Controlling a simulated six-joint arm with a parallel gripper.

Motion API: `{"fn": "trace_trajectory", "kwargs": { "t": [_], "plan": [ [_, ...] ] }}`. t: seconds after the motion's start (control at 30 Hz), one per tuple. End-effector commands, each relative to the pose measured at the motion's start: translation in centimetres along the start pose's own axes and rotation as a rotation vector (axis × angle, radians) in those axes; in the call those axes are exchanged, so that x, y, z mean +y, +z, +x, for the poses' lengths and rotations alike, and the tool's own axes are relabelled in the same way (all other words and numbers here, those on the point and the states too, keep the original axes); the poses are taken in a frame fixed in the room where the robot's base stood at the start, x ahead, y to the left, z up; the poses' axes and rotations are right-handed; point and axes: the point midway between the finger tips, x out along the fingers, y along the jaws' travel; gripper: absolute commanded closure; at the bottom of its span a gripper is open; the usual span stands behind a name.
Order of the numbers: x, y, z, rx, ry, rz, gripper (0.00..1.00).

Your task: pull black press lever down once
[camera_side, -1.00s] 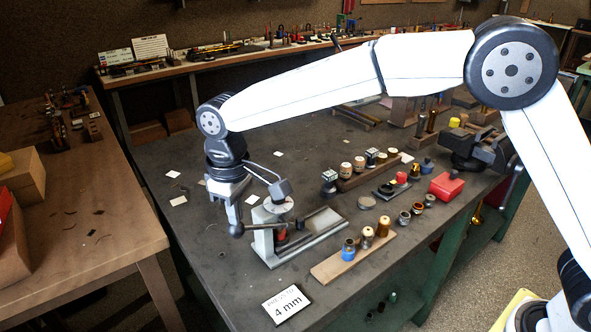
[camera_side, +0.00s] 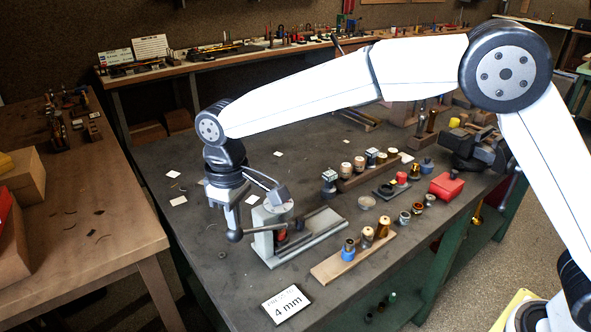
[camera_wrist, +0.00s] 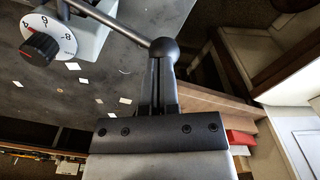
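The bench press (camera_side: 263,243) stands on the dark bench, grey with a long flat base. Its black lever ends in a round ball knob (camera_side: 234,237), out to the left of the press body and low. My gripper (camera_side: 232,222) points down onto the knob. In the wrist view the ball knob (camera_wrist: 164,50) sits at the tips of my gripper (camera_wrist: 160,72), and the lever rod (camera_wrist: 112,22) runs from it to the upper left. The fingers are close together at the ball; its far side is hidden. A white dial with a black knob (camera_wrist: 39,48) shows on the press.
A card reading 4 mm (camera_side: 286,304) lies in front of the press. A wooden strip with small cylinders (camera_side: 340,263) and a red box (camera_side: 446,187) are to its right.

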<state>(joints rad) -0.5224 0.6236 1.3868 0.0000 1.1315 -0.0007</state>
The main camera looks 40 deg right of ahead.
Motion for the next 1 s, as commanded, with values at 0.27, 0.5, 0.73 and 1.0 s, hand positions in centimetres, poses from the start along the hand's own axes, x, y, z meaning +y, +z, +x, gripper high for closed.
{"fn": "trace_trajectory", "kwargs": {
  "t": [0.27,0.5,0.73,1.0],
  "plan": [
    [-0.15,-0.09,0.29,0.000,0.000,0.000,1.00],
    [-0.15,-0.09,0.28,0.000,0.000,0.000,1.00],
    [-0.21,-0.11,0.46,0.000,0.000,-0.001,1.00],
    [-0.39,-0.18,0.97,-0.001,0.000,-0.001,1.00]
  ]
}}
